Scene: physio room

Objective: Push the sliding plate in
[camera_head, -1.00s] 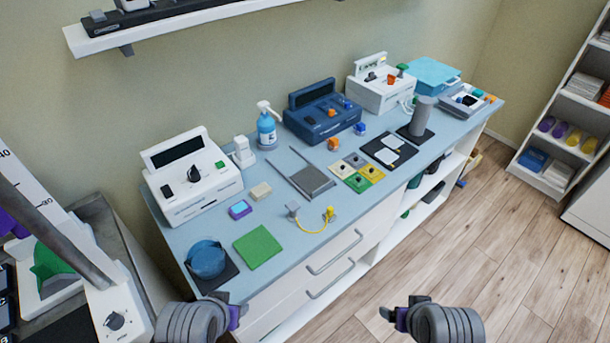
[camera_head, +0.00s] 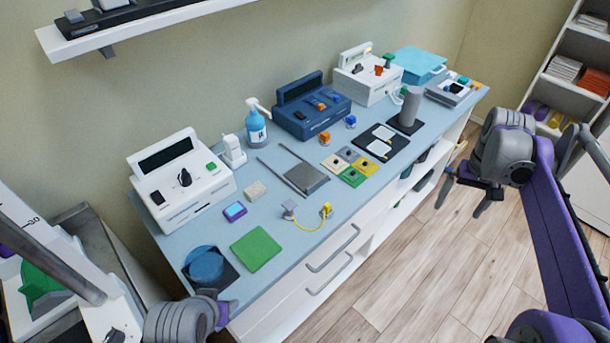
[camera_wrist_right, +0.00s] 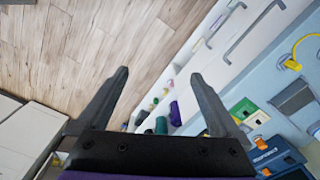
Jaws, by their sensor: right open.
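The sliding plate (camera_head: 306,179) is a grey square lying between two thin dark rails on the blue counter (camera_head: 225,285). It sits at the front end of the rails, with bare counter between them behind it. It also shows at the right of the right wrist view (camera_wrist_right: 293,97). My right gripper (camera_head: 457,211) is open and empty, off the counter's front edge over the floor, well to the right of the plate. Its fingers spread wide in the right wrist view (camera_wrist_right: 160,75). My left gripper (camera_head: 226,310) is at the bottom, by the counter's front left corner; its fingers are mostly hidden.
Around the plate stand a white device (camera_head: 184,178), a blue pump bottle (camera_head: 256,128), a navy device (camera_head: 312,110), coloured tiles (camera_head: 352,177) and a yellow cable (camera_head: 313,225). A green mat (camera_head: 256,248) lies at front left. Open floor (camera_head: 420,285) is in front.

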